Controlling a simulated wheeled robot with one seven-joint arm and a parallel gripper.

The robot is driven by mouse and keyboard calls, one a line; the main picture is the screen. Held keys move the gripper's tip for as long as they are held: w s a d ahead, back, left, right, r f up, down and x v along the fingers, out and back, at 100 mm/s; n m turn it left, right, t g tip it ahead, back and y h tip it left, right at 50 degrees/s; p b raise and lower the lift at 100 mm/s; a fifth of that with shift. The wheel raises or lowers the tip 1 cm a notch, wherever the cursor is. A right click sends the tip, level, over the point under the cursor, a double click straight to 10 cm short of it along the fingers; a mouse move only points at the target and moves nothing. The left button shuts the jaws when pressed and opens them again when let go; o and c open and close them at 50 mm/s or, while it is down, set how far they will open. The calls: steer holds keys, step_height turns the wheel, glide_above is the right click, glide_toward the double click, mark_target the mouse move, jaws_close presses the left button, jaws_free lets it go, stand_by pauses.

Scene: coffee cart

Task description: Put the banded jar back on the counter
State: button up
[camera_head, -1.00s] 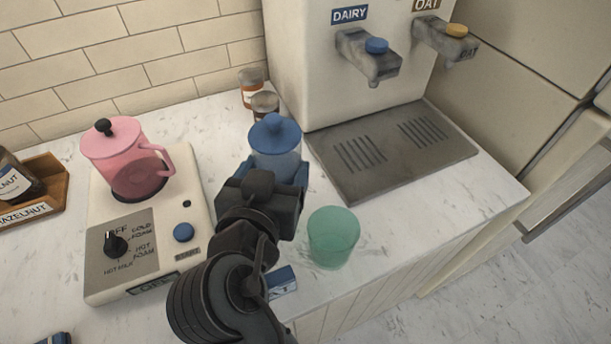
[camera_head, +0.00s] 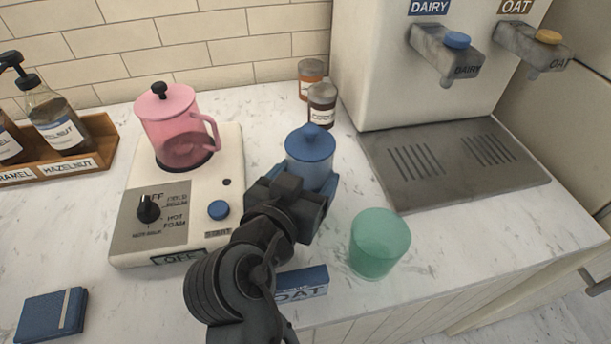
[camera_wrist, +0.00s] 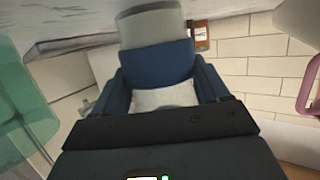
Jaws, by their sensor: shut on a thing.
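A jar with a blue knobbed lid (camera_head: 310,147) is in my gripper (camera_head: 316,184), between its blue fingers. This is the only candidate I see for the banded jar; its band is not clear in the head view. The wrist view shows the held jar (camera_wrist: 152,25) with a pale grey end beyond a blue part, between the fingers of my gripper (camera_wrist: 165,85). My gripper hides the jar's lower part in the head view, so I cannot tell whether it touches the marble counter (camera_head: 90,235).
A green cup (camera_head: 379,244) stands close at right, and a blue OAT box (camera_head: 300,283) lies in front. The frother base (camera_head: 190,225) with a pink pitcher (camera_head: 170,125) is at left. A cocoa jar (camera_head: 322,108) and the dispenser's drip tray (camera_head: 450,165) are behind and right.

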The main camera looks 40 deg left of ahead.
steer(key=o, duration=1.5)
steer(key=shift+c, duration=0.2)
steer(key=shift+s+p, duration=0.1)
steer(key=shift+p, duration=0.2)
steer(key=b+v, duration=0.1)
steer(key=v, duration=0.6)
steer(key=shift+s+d+r, duration=0.1)
steer(key=shift+s, duration=0.15)
